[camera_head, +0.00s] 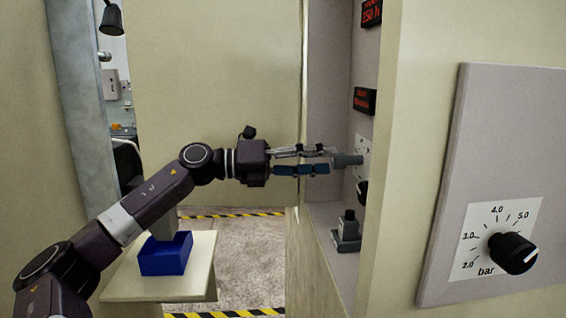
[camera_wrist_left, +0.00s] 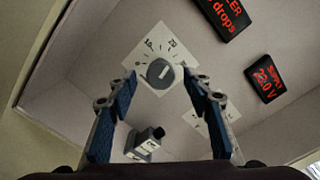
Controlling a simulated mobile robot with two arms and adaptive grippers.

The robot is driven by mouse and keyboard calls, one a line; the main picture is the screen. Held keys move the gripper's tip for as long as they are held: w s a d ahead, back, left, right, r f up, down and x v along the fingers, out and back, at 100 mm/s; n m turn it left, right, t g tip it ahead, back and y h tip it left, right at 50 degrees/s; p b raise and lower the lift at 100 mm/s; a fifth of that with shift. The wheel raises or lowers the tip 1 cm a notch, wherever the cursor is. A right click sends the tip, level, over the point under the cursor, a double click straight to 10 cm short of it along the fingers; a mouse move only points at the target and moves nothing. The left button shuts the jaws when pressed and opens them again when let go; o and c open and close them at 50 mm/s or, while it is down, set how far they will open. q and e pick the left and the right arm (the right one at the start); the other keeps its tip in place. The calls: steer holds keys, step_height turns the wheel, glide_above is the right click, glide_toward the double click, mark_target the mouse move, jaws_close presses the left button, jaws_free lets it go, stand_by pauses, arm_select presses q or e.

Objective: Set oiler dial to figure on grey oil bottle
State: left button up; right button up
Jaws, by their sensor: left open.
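The oiler dial is a grey knob (camera_head: 347,160) on a white scale plate inside the recessed cabinet. In the left wrist view the knob (camera_wrist_left: 158,74) sits on its plate (camera_wrist_left: 153,50) with figures 10 and 20 readable; its exact pointing is too small to tell. My left gripper (camera_head: 330,160) is open, its fingertips close to the knob's front end. In the wrist view they lie either side of and below the knob; contact cannot be told.
A red-lit display (camera_wrist_left: 225,15) reading "drops" is near the dial, another (camera_wrist_left: 265,82) beside it. A second dial plate (camera_wrist_left: 212,118) is close by. A black "bar" knob (camera_head: 513,253) is on the right panel. A blue box (camera_head: 166,257) stands on a small table (camera_head: 205,270).

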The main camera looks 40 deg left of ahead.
arm_select(q)
steer(key=v, duration=0.8)
stand_by(0.4)
